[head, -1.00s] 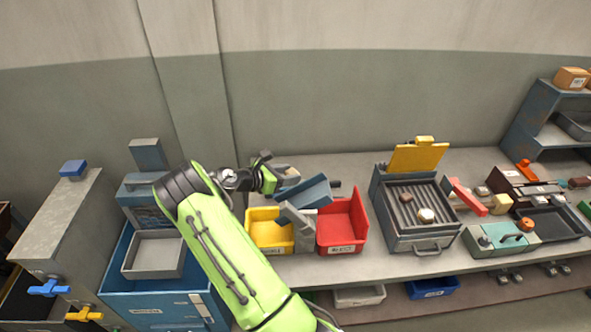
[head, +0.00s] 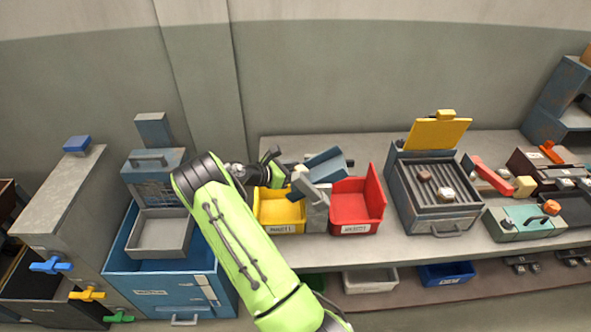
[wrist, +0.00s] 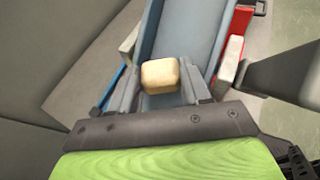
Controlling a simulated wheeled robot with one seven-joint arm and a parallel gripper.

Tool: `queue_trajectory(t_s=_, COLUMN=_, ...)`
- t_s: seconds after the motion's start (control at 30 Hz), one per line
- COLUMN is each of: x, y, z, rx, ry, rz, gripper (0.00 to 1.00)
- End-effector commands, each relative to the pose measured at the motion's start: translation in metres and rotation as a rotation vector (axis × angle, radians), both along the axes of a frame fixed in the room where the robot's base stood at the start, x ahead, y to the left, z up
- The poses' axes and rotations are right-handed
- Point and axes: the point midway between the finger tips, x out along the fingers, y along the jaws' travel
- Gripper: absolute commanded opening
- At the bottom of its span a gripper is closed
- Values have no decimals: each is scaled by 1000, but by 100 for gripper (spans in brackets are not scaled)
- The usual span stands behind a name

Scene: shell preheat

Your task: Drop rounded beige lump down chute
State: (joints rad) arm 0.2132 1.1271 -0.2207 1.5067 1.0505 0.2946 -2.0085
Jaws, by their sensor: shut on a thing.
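The rounded beige lump (wrist: 160,75) sits between the two grey fingers of my gripper (wrist: 163,90) in the wrist view. My gripper is shut on it. The blue-grey chute (wrist: 188,30) shows behind the lump as a channel with raised sides. The lump overlaps the channel in this view; its height above the chute floor is hard to judge. In the head view the chute (head: 326,164) is tilted above the bins, and my gripper (head: 291,173) is close to its left side. My green arm reaches there from below.
A yellow bin (head: 279,213) and a red bin (head: 350,210) stand below the chute, with a grey block between them. A grill tray (head: 430,215) with an open yellow lid stands to the right, bearing a brown lump (head: 424,174) and a cream lump (head: 446,194).

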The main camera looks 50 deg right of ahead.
Motion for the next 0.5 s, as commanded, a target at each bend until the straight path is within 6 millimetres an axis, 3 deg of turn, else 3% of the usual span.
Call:
queue_trajectory(t_s=0.13, x=0, y=0, z=3, rx=-1, ry=-1, rz=1, gripper=17)
queue_trajectory(t_s=0.17, x=0, y=0, z=4, rx=-1, ry=-1, rz=1, gripper=50)
queue_trajectory(t_s=0.33, x=0, y=0, z=4, rx=0, ry=-1, rz=1, gripper=76)
queue_trajectory(t_s=0.5, x=0, y=0, z=4, rx=0, ry=-1, rz=1, gripper=77)
